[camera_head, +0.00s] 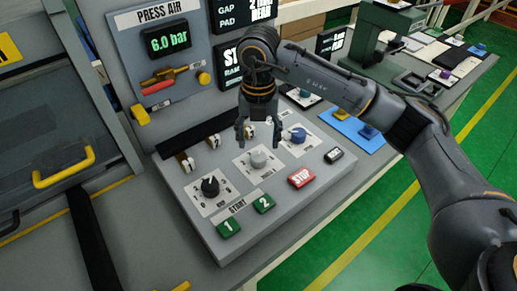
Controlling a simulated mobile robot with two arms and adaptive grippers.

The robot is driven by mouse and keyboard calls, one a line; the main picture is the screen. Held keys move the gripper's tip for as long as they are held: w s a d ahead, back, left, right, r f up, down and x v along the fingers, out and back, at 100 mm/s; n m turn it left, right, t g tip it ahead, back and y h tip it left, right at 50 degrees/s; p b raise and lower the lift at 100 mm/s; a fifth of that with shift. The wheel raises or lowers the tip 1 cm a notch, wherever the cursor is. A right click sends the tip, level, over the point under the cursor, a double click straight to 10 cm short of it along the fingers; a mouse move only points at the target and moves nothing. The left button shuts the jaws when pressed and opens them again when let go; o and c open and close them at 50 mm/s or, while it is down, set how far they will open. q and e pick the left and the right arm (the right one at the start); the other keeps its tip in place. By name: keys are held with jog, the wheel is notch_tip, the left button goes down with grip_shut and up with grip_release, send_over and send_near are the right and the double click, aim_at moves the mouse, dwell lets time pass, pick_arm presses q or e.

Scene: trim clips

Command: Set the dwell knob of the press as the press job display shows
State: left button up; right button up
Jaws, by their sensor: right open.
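The press control panel (225,228) lies below the displays, with a black knob (210,186) at left, a grey knob (258,159) in the middle and a blue knob (298,134) at right. The labels by the knobs are too small to read, so I cannot tell which one is dwell. My left gripper is not in view.
Green buttons 1 (229,228) and 2 (264,203) and a red STOP button (301,177) line the panel's front. Several toggle switches stand behind the knobs. A "PRESS AIR" board (165,80) reads 6.0 bar. A yellow handle (64,170) is at left.

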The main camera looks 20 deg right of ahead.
aim_at(258, 156)
notch_tip(258, 156, up, 6)
jog(key=shift+r, duration=0.25)
dwell(0.5)
